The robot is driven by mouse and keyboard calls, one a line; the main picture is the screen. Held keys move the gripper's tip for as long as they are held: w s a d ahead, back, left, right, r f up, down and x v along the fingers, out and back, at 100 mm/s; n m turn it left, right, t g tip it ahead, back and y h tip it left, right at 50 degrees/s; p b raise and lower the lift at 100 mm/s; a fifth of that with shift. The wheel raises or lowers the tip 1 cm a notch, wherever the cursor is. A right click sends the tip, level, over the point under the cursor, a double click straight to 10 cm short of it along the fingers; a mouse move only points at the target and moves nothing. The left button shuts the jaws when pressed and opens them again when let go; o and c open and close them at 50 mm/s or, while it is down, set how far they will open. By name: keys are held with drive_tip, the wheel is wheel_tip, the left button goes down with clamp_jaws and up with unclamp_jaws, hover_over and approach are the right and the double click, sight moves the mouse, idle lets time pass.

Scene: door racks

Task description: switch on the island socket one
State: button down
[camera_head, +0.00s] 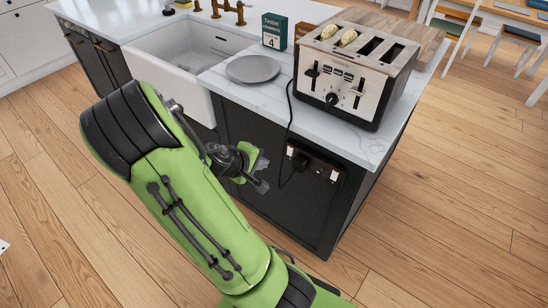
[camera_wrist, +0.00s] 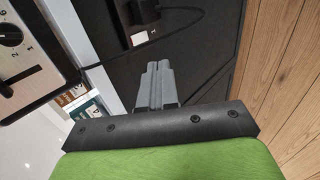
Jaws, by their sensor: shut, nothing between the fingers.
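The island socket (camera_head: 315,166) is a dark plate on the dark side panel of the island, below the worktop edge. A plug with the toaster's black cord sits in its left part, and its right part has a small white spot. The socket is cut off at the top of the wrist view (camera_wrist: 133,14). My gripper (camera_head: 262,187) is left of the socket, apart from it in the picture. In the wrist view its two grey fingers (camera_wrist: 157,80) are shut together and empty, pointing towards the panel below the socket. The socket's switches are too small to tell.
A toaster (camera_head: 352,72) holding bread stands on the white worktop (camera_head: 225,82) above the socket. Its cord (camera_head: 290,110) hangs down the panel. A grey plate (camera_head: 252,69), a green box (camera_head: 274,31) and a white sink (camera_head: 185,60) are nearby. Wooden floor (camera_head: 430,210) is clear at right.

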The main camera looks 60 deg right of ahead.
drive_tip(key=b, duration=0.4)
approach(290, 152)
drive_tip(key=x, duration=0.2)
drive_tip(key=f+x, duration=0.1)
drive_tip(key=x, duration=0.2)
drive_tip(key=a+x, duration=0.1)
drive_tip(key=x, duration=0.1)
drive_tip(key=shift+w+d+f, duration=0.1)
drive_tip(key=shift+w+f, duration=0.15)
drive_tip(key=shift+f, duration=0.05)
drive_tip(key=shift+d, duration=0.15)
